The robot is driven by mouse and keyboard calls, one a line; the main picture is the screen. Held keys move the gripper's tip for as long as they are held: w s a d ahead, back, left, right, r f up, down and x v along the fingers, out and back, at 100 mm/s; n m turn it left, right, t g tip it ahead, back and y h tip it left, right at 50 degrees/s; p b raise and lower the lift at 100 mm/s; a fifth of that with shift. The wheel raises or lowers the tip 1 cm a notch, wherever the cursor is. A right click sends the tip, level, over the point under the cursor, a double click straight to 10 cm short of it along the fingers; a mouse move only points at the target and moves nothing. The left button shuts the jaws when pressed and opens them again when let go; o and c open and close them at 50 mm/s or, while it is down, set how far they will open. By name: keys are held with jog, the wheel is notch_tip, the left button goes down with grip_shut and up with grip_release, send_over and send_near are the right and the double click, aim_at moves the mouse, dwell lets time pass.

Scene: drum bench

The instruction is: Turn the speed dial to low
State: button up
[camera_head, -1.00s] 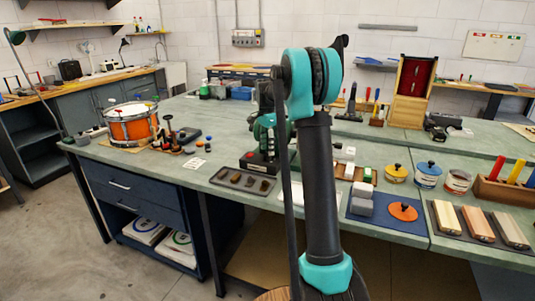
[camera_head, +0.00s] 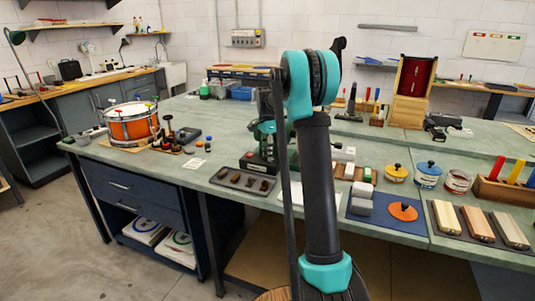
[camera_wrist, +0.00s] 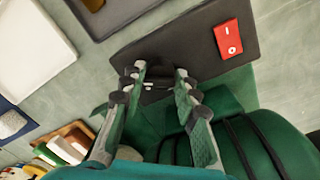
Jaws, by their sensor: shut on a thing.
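A green machine (camera_wrist: 235,95) with a dark base plate (camera_wrist: 190,38) fills much of the wrist view, and part of it (camera_head: 262,158) shows on the bench in the head view. The speed dial (camera_wrist: 158,86) appears as a small dark part with a pale mark, low contrast against the dark plate. My gripper (camera_wrist: 159,74) reaches over the plate with its two fingers on either side of this part, shut on it. The fingers hide part of the dial, so its setting cannot be read. In the head view my arm hides most of the gripper and the dial.
A red rocker switch (camera_wrist: 228,38) sits on the plate near the fingers. A dark tray (camera_head: 243,180) with small parts lies in front of the machine. A blue mat (camera_head: 378,222) with grey blocks and an orange disc lies to the right. An orange drum (camera_head: 132,124) stands left.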

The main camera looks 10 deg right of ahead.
jog(key=shift+n, duration=0.3)
jog(key=n, duration=0.5)
jog(key=shift+n, duration=0.3)
jog(key=n, duration=0.6)
jog(key=shift+a+t, duration=0.1)
jog(key=shift+t, duration=0.2)
jog(key=n, duration=0.6)
jog(key=shift+n, duration=0.3)
jog(key=n, duration=0.5)
jog(key=shift+s, duration=0.1)
jog(key=shift+n, duration=0.3)
jog(key=o, duration=1.1)
jog(key=shift+o, duration=0.2)
